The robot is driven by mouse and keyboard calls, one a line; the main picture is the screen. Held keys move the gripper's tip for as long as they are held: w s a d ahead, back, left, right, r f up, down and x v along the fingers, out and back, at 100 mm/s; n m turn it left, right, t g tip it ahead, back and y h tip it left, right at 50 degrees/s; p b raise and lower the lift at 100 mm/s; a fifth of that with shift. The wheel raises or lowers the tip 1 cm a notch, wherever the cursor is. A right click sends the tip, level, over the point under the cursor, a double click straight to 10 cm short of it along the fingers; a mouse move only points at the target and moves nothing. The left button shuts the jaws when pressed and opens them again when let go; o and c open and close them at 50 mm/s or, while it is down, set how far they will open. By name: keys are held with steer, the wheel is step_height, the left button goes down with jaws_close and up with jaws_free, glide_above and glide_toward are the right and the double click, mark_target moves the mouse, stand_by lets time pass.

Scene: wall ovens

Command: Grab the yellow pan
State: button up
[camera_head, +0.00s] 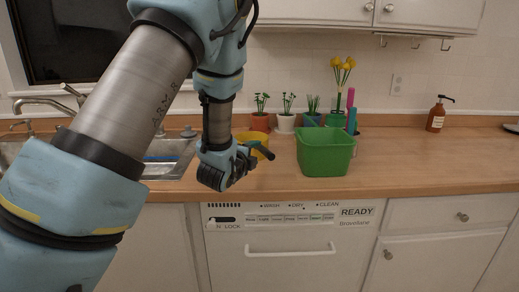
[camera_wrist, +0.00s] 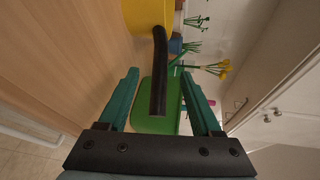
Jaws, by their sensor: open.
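The yellow pan (camera_head: 252,137) stands on the wooden counter, partly hidden behind my gripper (camera_head: 257,149) in the head view. In the wrist view the yellow pan body (camera_wrist: 148,14) is at the top edge, cut off by the frame. Its black handle (camera_wrist: 159,75) runs down from it toward my gripper (camera_wrist: 160,73). The two green fingers are spread apart, one on each side of the handle, with gaps visible. Whether the handle is at finger depth is hard to tell.
A green bin (camera_head: 325,158) stands on the counter just right of my gripper, and it shows beside the handle in the wrist view (camera_wrist: 143,119). Several potted plants (camera_head: 286,119) line the back wall. A sink (camera_head: 165,167) is left. The counter at right is clear, with a soap bottle (camera_head: 436,118).

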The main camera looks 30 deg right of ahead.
mark_target(260, 149)
steer(key=x, duration=0.2)
steer(key=shift+w+d+p, duration=0.2)
steer(key=shift+p, duration=0.15)
steer(key=p+x, duration=0.2)
steer(key=x, duration=0.2)
steer(key=shift+r+p, duration=0.15)
steer(key=shift+p, duration=0.15)
steer(key=shift+w+d+f, duration=0.3)
steer(key=shift+w+d, duration=0.05)
steer(key=shift+w, duration=0.05)
jaws_close()
stand_by(0.5)
steer(key=shift+r, duration=0.1)
